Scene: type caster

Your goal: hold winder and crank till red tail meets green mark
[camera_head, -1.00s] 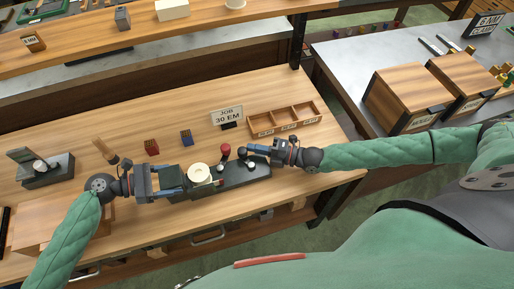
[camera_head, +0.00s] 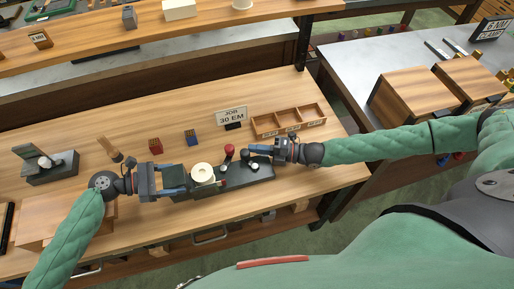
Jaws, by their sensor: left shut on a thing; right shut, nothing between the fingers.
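The winder (camera_head: 238,176) is a dark, long block on the wooden bench, with a cream reel (camera_head: 203,172) standing on it near its left part. A red ball knob (camera_head: 229,149) stands up behind the block, right of the reel. A small red bit (camera_head: 224,183) shows just right of the reel; I cannot make out a green mark. My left gripper (camera_head: 186,181) is shut on the left end of the winder. My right gripper (camera_head: 250,151) is shut and empty above the winder's right part, right of the red knob. Whether it touches the winder is unclear.
Behind the winder are a sign reading "JOB 30 EM" (camera_head: 231,117), a wooden compartment tray (camera_head: 288,121), a red block (camera_head: 155,146) and a blue block (camera_head: 191,137). A dark grey device (camera_head: 50,167) stands at the left. Bare bench lies around the tray.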

